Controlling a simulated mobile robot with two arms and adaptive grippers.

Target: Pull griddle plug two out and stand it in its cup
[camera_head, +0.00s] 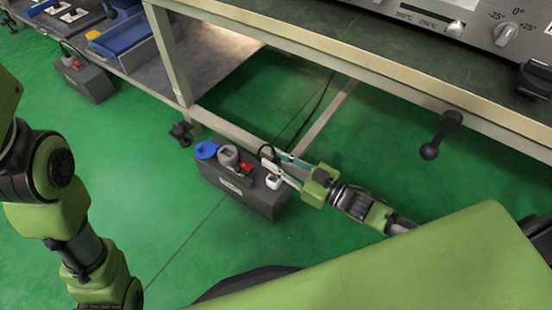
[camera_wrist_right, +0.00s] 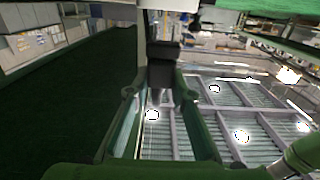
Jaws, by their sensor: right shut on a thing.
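A dark grey power box (camera_head: 240,195) stands on the green floor under the bench edge. On its top are a round blue part (camera_head: 207,149), a round grey part (camera_head: 228,155), a red switch (camera_head: 246,168) and a small white part (camera_head: 273,182). My right gripper (camera_head: 277,167) reaches in from the right over the box's right end. In the right wrist view a dark plug (camera_wrist_right: 163,68) sits between its fingers, and the gripper is shut on it. I cannot tell whether the plug is clear of the box. Its number is not readable. My left gripper is out of view.
A bench leg (camera_head: 170,55) stands behind the box, with a low rail at its foot. The bench top (camera_head: 335,50) overhangs on the right. A second dark box (camera_head: 88,80) stands far left. Green floor is clear left of the box.

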